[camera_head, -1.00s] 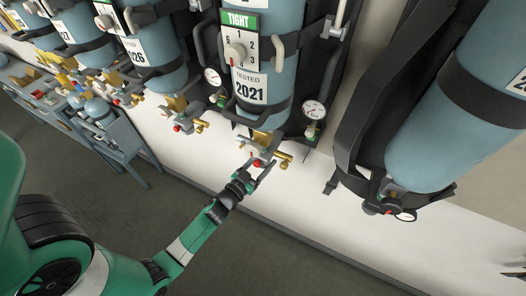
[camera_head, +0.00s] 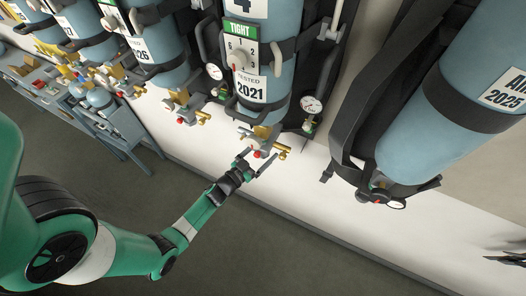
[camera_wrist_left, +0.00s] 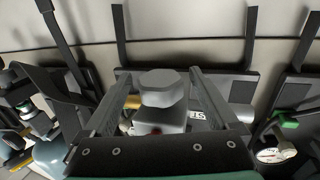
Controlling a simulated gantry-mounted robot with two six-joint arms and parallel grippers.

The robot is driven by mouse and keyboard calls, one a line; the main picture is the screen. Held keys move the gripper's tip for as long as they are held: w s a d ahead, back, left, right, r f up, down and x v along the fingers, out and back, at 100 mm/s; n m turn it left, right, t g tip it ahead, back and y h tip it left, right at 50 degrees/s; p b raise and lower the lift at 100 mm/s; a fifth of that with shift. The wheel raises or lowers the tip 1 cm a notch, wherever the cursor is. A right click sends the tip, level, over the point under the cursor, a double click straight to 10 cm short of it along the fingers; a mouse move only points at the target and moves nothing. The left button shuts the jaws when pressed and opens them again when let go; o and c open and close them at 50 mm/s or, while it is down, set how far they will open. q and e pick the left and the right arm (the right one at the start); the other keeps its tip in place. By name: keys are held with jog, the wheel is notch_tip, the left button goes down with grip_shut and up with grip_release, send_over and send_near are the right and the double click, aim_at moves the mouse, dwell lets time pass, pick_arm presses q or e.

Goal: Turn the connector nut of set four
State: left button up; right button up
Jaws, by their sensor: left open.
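Set four is the blue cylinder (camera_head: 268,88) with a "4" label, a green TIGHT sign (camera_head: 240,30), a numbered dial (camera_head: 240,57) and a "TESTED 2021" label. Below it hangs a valve with brass fittings (camera_head: 282,151) and a red knob (camera_head: 258,154). My left gripper (camera_head: 258,160) is open just under this valve, fingers pointing up at it. In the left wrist view the open fingers (camera_wrist_left: 160,76) stand either side of a grey hexagonal nut (camera_wrist_left: 162,87), with a gap on both sides. I cannot tell whether this is the connector nut. My right gripper is not in view.
Similar cylinder sets (camera_head: 157,50) stand in a row to the left. A gauge (camera_head: 311,105) hangs beside set four. Another blue cylinder (camera_head: 430,125) in a black harness is to the right. A blue-grey bench (camera_head: 110,125) stands at left. The floor below is clear.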

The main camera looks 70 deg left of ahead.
pick_arm(q)
jog(key=p+v, duration=0.2)
jog(key=v, duration=0.9)
jog(key=shift+s, duration=0.25)
jog(key=shift+d, duration=0.15)
